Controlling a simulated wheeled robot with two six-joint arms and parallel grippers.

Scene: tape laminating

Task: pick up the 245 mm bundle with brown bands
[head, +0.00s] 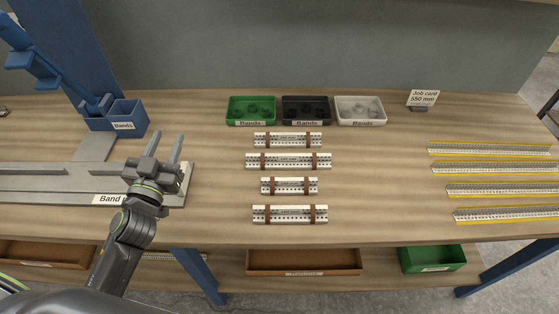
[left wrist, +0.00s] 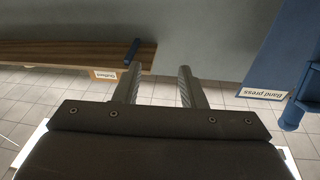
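Several white bundles with brown bands lie in a column at the middle of the table in the head view. From back to front they are one of middling length (head: 288,140), the longest (head: 288,161), the shortest (head: 289,186) and another fairly long one (head: 290,214). Their printed length labels are too small to read surely, so I cannot tell which is 245 mm. My left gripper (head: 166,146) is left of the bundles, above the grey press bed, fingers apart and empty. In the left wrist view the gripper (left wrist: 160,75) has a clear gap between its fingers. My right gripper is not in view.
Green (head: 251,123), black (head: 306,123) and white (head: 360,123) band trays stand behind the bundles. The grey band press bed (head: 60,180) and a blue bin (head: 128,126) are at left. Yellow-edged strips (head: 490,169) lie at right. Table between bundles and strips is clear.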

